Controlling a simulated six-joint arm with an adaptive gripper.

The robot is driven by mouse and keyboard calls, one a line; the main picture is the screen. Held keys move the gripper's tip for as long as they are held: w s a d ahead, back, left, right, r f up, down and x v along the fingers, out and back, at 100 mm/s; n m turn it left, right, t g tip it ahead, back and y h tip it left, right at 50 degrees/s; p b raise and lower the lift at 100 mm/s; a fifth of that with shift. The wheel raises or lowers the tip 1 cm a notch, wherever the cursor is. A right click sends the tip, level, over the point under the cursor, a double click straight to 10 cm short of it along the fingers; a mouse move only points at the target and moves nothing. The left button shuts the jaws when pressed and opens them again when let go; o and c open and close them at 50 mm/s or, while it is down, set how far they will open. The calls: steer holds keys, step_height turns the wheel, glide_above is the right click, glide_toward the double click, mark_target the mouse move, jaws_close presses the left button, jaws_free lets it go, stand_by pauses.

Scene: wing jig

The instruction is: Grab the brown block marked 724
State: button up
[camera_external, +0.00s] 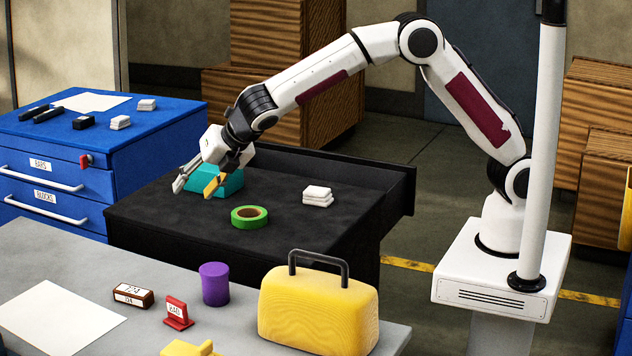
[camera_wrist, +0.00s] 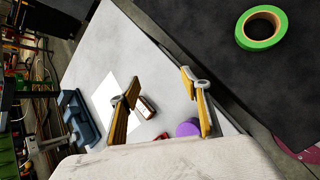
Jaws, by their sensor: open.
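The brown block marked 724 (camera_external: 133,295) lies on the grey table in front, left of a small red sign. My gripper (camera_external: 199,187) is open and hangs over the left part of the black worktop, in front of a teal block (camera_external: 229,181). In the wrist view my gripper (camera_wrist: 158,82) shows its two yellow-lined fingers spread apart with nothing held between them.
The grey table (camera_external: 225,335) also holds a white sheet (camera_external: 62,315), a red sign (camera_external: 177,312), a purple cylinder (camera_external: 214,284) and a yellow case (camera_external: 319,311). Green tape (camera_external: 249,217) and white blocks (camera_external: 317,196) lie on the black worktop (camera_external: 290,240). A blue cabinet (camera_external: 90,150) stands left.

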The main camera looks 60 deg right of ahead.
mark_target(133, 290)
steer(key=a+f+n, duration=0.3)
steer(key=a+f, duration=0.1)
steer(key=a, duration=0.1)
steer(key=a+f+n+y, duration=0.1)
steer(key=a+f+n, duration=0.2)
steer(key=a+f, duration=0.2)
steer(key=a+f+n, duration=0.3)
steer(key=a+f, duration=0.1)
steer(key=a, duration=0.2)
steer(key=shift+w+a+f+t+y, duration=0.2)
steer(key=shift+w+a+t+y, duration=0.1)
steer(key=shift+a+t+y, duration=0.1)
steer(key=shift+x, duration=1.3)
steer(key=shift+w, duration=0.1)
steer(key=shift+x, duration=2.5)
steer(key=shift+a, duration=0.2)
steer(key=c, duration=1.2)
